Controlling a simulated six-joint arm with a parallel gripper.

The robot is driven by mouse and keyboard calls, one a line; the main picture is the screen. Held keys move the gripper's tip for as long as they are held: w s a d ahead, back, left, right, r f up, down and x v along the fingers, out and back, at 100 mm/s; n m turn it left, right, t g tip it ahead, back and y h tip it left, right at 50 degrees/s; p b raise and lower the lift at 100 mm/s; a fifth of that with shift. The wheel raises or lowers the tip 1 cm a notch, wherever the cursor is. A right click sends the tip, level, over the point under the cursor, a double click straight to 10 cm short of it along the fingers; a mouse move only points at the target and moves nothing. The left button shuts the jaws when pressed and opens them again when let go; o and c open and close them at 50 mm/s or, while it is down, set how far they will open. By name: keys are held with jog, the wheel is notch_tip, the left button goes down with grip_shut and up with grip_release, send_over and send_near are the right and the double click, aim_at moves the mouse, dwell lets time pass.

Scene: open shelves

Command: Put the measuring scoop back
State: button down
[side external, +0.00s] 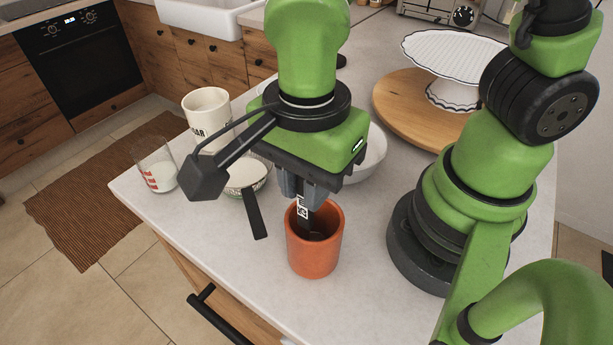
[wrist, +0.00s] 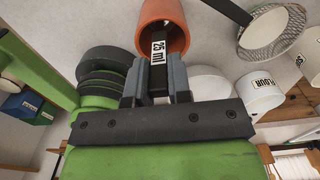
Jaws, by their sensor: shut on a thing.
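My gripper (side external: 304,192) is shut on the measuring scoop (side external: 303,211), a dark tool with a white label on its handle. The label reads 25 ml on the scoop (wrist: 158,56) in the wrist view, where the handle sits between my fingers (wrist: 157,84). The terracotta pot (side external: 314,258) stands on the counter right below my gripper. The scoop's lower part reaches down into the pot's mouth, and its end is mostly hidden inside. The pot (wrist: 160,12) also shows in the wrist view, beyond my fingers.
A sieve (side external: 256,218) with a black handle lies left of the pot. Beyond are a glass measuring cup (side external: 157,172), a labelled white canister (side external: 205,104) and a white bowl (side external: 371,160). A white cake stand (side external: 453,95) is on a round wooden board (side external: 399,100). The counter's front edge is near.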

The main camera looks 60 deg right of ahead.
jog(key=shift+f, duration=0.15)
jog(key=c, duration=1.1)
grip_release()
jog(key=shift+o, duration=0.2)
notch_tip(320, 180, up, 12)
jog(key=s+d+r+n+t+y, duration=0.1)
jog(key=d+n+t, duration=0.2)
jog(key=d+n, duration=0.3)
jog(key=d+r+n+t+y, duration=0.1)
jog(key=d+r+n+t, duration=0.1)
jog(key=d+n+t, duration=0.2)
jog(key=shift+s+d+r+n, duration=0.35)
jog(key=shift+d+n, duration=0.7)
jog(key=shift+n, duration=0.95)
